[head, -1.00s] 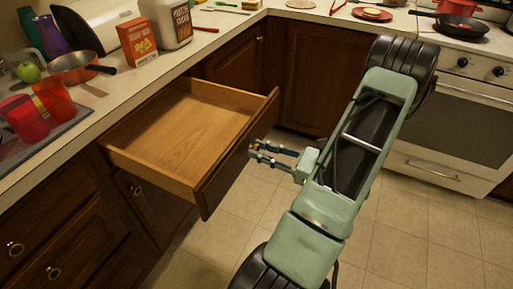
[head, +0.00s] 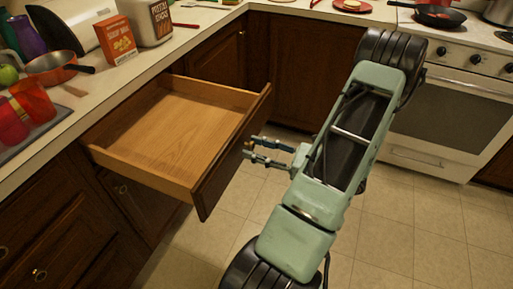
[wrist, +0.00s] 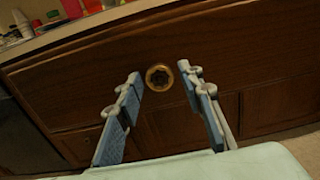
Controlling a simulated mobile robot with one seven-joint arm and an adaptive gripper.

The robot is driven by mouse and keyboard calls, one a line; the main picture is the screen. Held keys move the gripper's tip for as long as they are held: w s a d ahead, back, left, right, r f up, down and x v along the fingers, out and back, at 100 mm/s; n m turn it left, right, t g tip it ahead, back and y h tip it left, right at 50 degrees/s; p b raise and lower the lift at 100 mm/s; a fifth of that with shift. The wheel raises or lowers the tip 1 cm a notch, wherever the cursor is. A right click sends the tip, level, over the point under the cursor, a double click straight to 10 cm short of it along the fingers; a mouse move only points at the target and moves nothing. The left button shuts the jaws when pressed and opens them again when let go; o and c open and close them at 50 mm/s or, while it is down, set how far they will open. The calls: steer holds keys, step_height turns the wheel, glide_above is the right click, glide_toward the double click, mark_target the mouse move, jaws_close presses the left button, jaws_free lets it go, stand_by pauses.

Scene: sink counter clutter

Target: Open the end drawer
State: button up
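The end drawer (head: 168,128) is pulled well out from the counter, and its pale wooden inside is empty. Its dark wooden front (head: 232,150) faces my gripper (head: 249,151). In the wrist view a round brass knob (wrist: 159,77) sits on the dark drawer front (wrist: 95,72). The two fingers of my gripper (wrist: 161,82) are spread apart, one on each side of the knob, with visible gaps. Nothing is held between them. Whether the fingertips touch the drawer front cannot be told.
The counter above holds a copper pan (head: 52,68), red cups (head: 33,100), an orange box (head: 115,38) and a white jar (head: 150,20). A stove (head: 455,110) stands at the right. The tiled floor (head: 385,235) is clear.

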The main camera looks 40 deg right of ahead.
steer(key=shift+o, duration=0.3)
steer(key=shift+s, duration=0.1)
steer(key=v, duration=1.1)
steer(key=shift+s+d, duration=0.2)
steer(key=shift+s, duration=0.15)
